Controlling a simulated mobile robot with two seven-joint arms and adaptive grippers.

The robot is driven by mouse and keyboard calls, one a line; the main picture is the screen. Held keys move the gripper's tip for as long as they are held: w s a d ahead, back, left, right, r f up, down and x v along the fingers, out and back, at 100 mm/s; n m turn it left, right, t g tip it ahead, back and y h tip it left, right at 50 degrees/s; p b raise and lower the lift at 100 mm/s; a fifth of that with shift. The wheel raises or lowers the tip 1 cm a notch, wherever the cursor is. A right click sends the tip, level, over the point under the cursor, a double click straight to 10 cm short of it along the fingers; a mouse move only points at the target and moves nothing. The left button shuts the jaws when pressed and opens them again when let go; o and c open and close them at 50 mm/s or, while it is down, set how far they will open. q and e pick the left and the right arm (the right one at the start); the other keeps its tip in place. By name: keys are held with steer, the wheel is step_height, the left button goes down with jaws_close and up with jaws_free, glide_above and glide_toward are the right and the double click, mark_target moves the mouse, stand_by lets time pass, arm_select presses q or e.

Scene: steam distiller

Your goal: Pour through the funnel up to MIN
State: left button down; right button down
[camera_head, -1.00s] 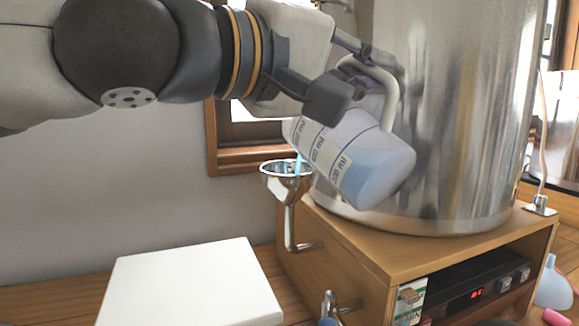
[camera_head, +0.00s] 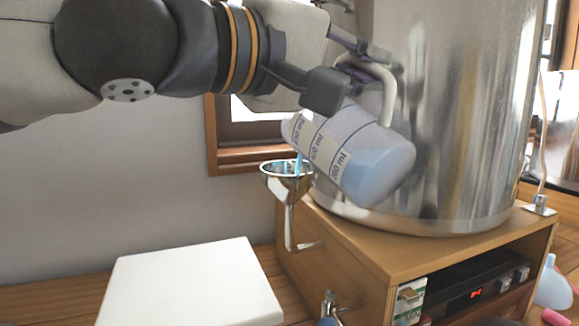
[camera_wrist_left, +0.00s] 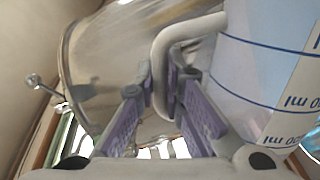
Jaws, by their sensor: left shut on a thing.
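My left gripper (camera_head: 352,72) is shut on the white handle (camera_head: 388,92) of a measuring jug (camera_head: 352,150). The jug is translucent with ml marks and holds blue liquid. It is tilted with its mouth down to the left, above the metal funnel (camera_head: 287,170). A thin blue stream falls from the jug into the funnel. The funnel's bent metal pipe (camera_head: 290,225) joins the side of the wooden box. The left wrist view shows the fingers (camera_wrist_left: 165,95) around the handle (camera_wrist_left: 165,60), with the jug (camera_wrist_left: 270,75) at the right. The MIN mark cannot be made out. My right gripper is out of view.
A large steel vessel (camera_head: 455,120) stands on the wooden box (camera_head: 350,240), close behind the jug. The box holds a black unit with a red display (camera_head: 476,294). A white slab (camera_head: 190,285) lies at the lower left. A small tap (camera_head: 330,305) sits below the funnel.

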arm_select(q)
steer(key=shift+w+a+r+n, duration=0.3)
steer(key=shift+w+r+n, duration=0.15)
steer(key=shift+r+n, duration=0.1)
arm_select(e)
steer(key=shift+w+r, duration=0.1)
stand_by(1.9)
